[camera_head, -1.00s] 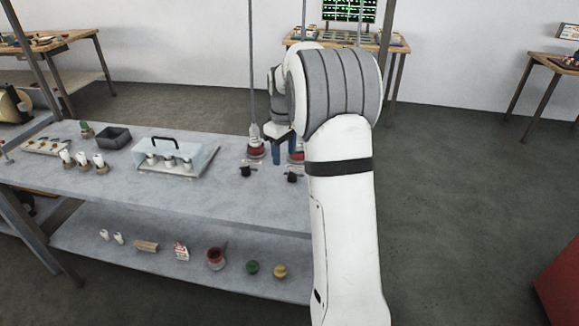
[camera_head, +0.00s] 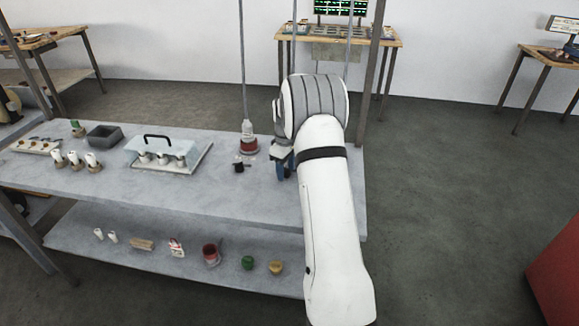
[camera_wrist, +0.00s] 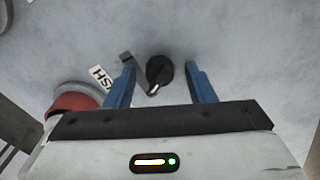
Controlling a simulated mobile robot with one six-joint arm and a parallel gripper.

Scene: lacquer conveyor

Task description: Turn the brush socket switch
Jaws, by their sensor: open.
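In the wrist view, a black round switch knob (camera_wrist: 159,71) with a white mark and a grey bracket beside it sits on the grey bench top. My gripper (camera_wrist: 161,78) is open, with one blue finger on each side of the knob; whether they touch it I cannot tell. A white label (camera_wrist: 101,76) reading "SH", partly hidden, lies left of the knob. In the head view my gripper (camera_head: 284,168) is at the right end of the bench, and the knob between its fingers is hidden there. Another black knob (camera_head: 239,167) stands to its left.
A red-based fixture (camera_head: 249,146) with a hanging rod stands close to my gripper; a red rounded part (camera_wrist: 72,102) shows left in the wrist view. A clear-covered tray with a black handle (camera_head: 170,157) is farther left. The lower shelf (camera_head: 120,255) holds several small items.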

